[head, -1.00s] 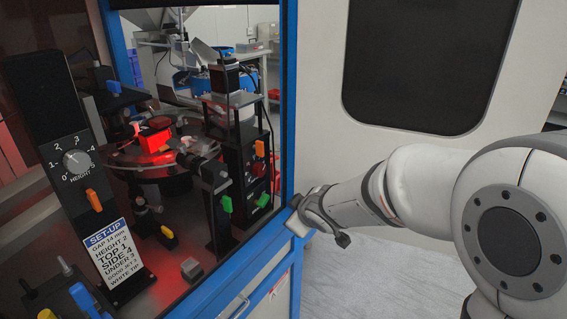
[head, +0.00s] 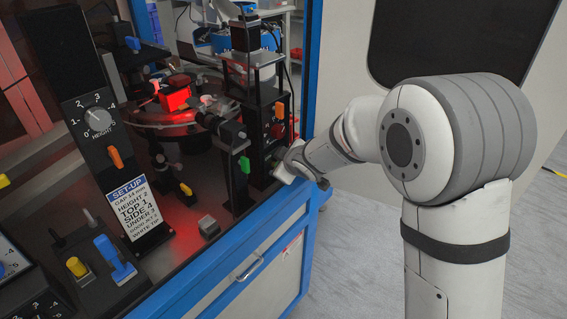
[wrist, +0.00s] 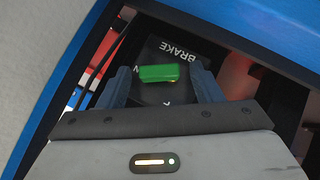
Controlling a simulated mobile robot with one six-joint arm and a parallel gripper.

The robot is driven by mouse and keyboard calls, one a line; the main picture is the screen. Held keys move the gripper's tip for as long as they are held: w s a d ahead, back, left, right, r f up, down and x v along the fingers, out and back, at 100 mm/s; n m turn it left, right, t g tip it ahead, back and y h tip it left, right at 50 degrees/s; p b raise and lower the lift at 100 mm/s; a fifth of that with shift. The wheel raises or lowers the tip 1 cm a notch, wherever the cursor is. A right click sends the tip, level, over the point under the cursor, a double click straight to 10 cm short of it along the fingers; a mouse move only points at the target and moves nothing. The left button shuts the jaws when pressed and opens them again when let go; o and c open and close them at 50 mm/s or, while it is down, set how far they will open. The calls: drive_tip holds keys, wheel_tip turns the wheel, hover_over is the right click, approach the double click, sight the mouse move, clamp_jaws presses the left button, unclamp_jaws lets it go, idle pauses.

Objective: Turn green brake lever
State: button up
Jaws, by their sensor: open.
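The green brake lever (wrist: 160,73) shows in the wrist view on a black panel, below the white word BRAKE. It lies nearly level across that picture. My gripper (wrist: 161,80) is open, with one dark finger on each side of the lever; I cannot tell whether either touches it.
The blue frame post (head: 312,60) and front rail (head: 235,240) are close. A set-up card (head: 137,208) stands further left.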

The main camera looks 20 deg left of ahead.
drive_tip(key=shift+c, duration=0.2)
drive_tip(key=c, duration=0.9)
drive_tip(key=shift+r+p, duration=0.35)
drive_tip(key=shift+p, duration=0.5)
drive_tip(key=shift+c, duration=0.2)
drive_tip(key=p, duration=0.4)
drive_tip(key=shift+w+r, duration=0.1)
drive_tip(key=shift+r, duration=0.05)
drive_tip(key=p, duration=0.3)
drive_tip(key=shift+m+g, duration=0.3)
drive_tip(key=shift+g, duration=0.1)
drive_tip(key=shift+f, duration=0.4)
drive_tip(key=o, duration=1)
drive_tip(key=shift+d+f, duration=0.1)
